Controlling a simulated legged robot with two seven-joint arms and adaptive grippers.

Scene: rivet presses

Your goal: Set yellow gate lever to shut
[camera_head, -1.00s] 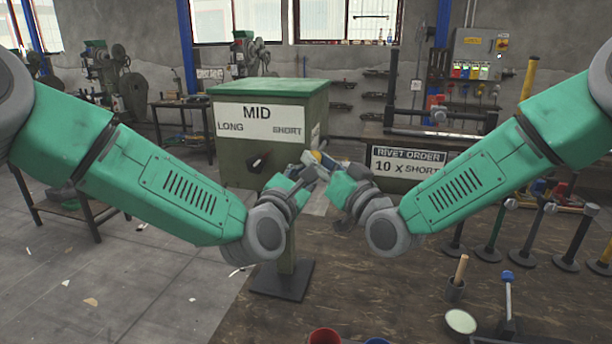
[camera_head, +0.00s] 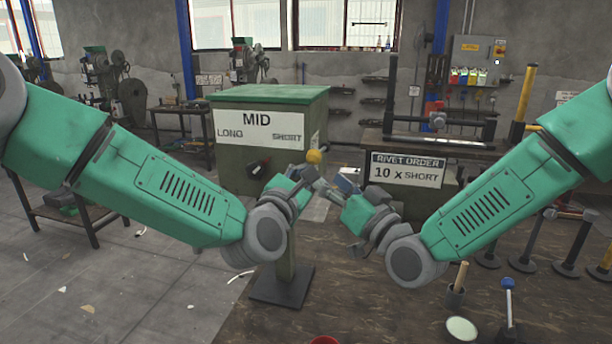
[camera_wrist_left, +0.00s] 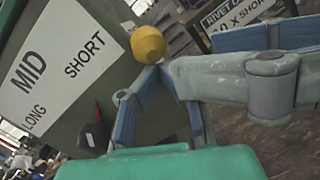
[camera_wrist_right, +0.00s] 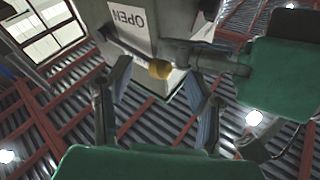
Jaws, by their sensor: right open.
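The yellow gate lever shows as a yellow ball knob (camera_head: 314,156) at the right side of the green box (camera_head: 228,178). The knob also shows in the left wrist view (camera_wrist_left: 148,43) and the right wrist view (camera_wrist_right: 160,69). An OPEN label (camera_wrist_right: 128,17) on the box appears upside down beside it. My left gripper (camera_head: 316,182) is just below the knob, its fingers converging near it; whether they touch or grip the lever is unclear. My right gripper (camera_head: 342,188) is open and empty, with the knob beyond its fingertips in the right wrist view.
The box front has a MID, LONG, SHORT sign (camera_head: 258,122) and a dark selector (camera_head: 258,168). A RIVET ORDER board (camera_head: 408,170) stands behind my right gripper. Several posts stand at the right.

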